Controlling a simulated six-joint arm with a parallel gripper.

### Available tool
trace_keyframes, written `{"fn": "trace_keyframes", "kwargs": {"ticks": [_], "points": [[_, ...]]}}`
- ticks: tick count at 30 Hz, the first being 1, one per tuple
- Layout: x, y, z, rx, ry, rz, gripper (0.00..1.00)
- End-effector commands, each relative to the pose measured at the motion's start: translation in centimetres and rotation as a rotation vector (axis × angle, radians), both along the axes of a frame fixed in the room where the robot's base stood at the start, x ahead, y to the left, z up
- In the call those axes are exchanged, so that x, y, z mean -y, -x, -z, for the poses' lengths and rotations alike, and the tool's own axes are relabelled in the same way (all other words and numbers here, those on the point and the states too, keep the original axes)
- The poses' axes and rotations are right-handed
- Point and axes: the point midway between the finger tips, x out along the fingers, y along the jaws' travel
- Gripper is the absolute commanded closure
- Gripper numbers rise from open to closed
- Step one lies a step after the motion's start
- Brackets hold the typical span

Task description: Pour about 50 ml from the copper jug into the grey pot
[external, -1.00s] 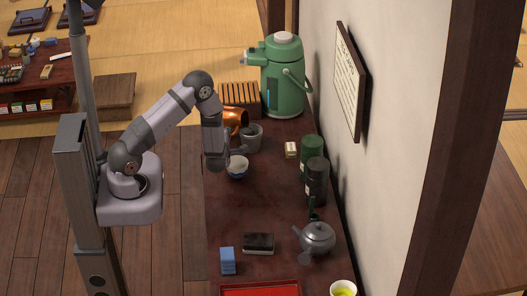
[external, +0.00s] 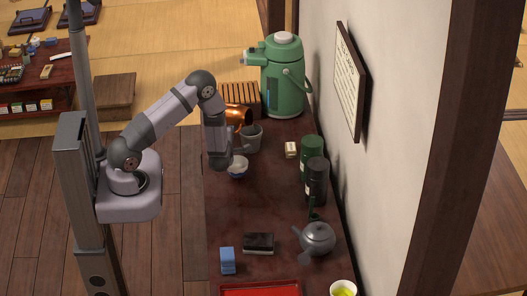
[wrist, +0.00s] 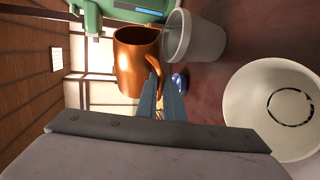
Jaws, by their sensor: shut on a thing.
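The copper jug (external: 240,115) is at the far end of the dark table, partly hidden behind my arm in the external view. In the wrist view the jug (wrist: 132,62) shows its handle towards me. My gripper (wrist: 158,85) is shut on that handle. The jug looks tilted in the external view, its rim close to the grey pot. The grey pot (external: 253,138) stands on the table just beside the jug. In the wrist view the pot (wrist: 198,40) overlaps the jug's right edge. I cannot see any liquid or stream, nor the inside of the pot clearly.
A white bowl (external: 238,170) stands close under my gripper; it is large in the wrist view (wrist: 258,105). A green air pot (external: 283,80) stands behind. Dark canisters (external: 317,180) and a teapot (external: 319,237) stand along the wall. The table's middle is clear.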

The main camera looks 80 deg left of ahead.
Motion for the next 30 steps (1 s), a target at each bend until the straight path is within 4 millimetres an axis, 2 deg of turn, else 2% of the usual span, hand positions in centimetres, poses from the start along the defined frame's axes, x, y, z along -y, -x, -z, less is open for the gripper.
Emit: {"fn": "trace_keyframes", "kwargs": {"ticks": [11,13,18,30], "points": [[0.1,-0.2,-0.1,-0.01,-0.016,0.0,1.0],[-0.1,-0.2,-0.1,0.019,0.006,-0.001,1.0],[-1.5,-0.3,2.2,0.2,0.145,-0.003,1.0],[-1.7,-0.6,2.1,0.249,0.204,-0.007,1.0]]}}
